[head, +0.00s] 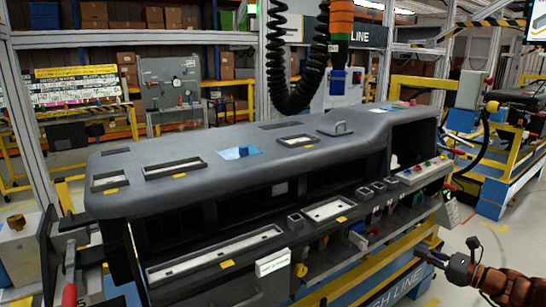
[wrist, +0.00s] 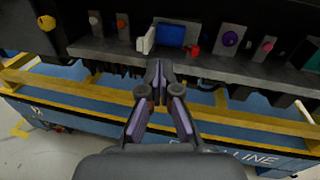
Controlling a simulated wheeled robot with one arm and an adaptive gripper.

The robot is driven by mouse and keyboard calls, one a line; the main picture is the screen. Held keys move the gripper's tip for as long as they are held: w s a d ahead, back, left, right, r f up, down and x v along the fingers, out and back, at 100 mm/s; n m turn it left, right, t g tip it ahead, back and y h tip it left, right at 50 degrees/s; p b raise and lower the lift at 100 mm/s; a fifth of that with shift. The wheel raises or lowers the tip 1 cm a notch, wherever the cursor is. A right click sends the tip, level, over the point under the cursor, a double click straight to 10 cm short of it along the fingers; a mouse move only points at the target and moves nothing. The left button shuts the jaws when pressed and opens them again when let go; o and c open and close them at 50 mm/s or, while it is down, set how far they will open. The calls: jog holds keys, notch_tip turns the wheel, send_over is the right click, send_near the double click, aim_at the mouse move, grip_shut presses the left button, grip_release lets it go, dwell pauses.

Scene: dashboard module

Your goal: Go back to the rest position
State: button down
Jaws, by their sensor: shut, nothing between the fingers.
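My gripper (head: 422,253) is at the lower right in the head view, in front of the dashboard's right end and apart from it. In the wrist view my gripper (wrist: 157,68) has its fingertips together with nothing between them. The large dark grey dashboard module (head: 225,182) fills the middle of the head view on its stand. In the wrist view, the fingertips overlap the front edge of the grey shelf (wrist: 255,70) in the picture. A blue block (wrist: 171,35) and a small red piece (wrist: 195,50) sit on that shelf beyond them.
A yellow and blue stand frame (head: 390,270) runs below the dashboard, near my gripper. A black coiled hose with an orange tool (head: 341,20) hangs above the dashboard. A blue and yellow workstation (head: 495,190) stands at the right. Grey floor (head: 490,245) is open at the lower right.

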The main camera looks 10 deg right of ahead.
jog(key=s+a+r+n+g+y+p, duration=0.1)
jog(key=a+r+n+g, duration=0.25)
jog(key=a, duration=0.45)
jog(key=s+a+r+n+g+y+p, duration=0.1)
jog(key=s+a+r+n+g, duration=0.2)
jog(key=a, duration=0.6)
jog(key=a+r+n+g+y, duration=0.1)
jog(key=a+r+n+g, duration=0.2)
jog(key=a, duration=0.5)
jog(key=s+a+n+g+h+p, duration=0.1)
jog(key=s+a+n+g+p, duration=0.15)
jog(key=s+a+n, duration=0.4)
jog(key=s+a+n+g+h+p, duration=0.1)
jog(key=s+a+n+g+h, duration=0.15)
jog(key=s, duration=0.45)
jog(key=s+a+n+g+h, duration=0.2)
jog(key=s+a+n+h, duration=0.15)
jog(key=s, duration=0.45)
jog(key=s+d+n+h+p, duration=0.2)
jog(key=s+d+n+h, duration=0.3)
jog(key=s, duration=0.7)
jog(key=shift+s+d+f+t+h+p, duration=0.25)
jog(key=shift+d+t+h+p, duration=0.1)
jog(key=shift+d+h, duration=0.6)
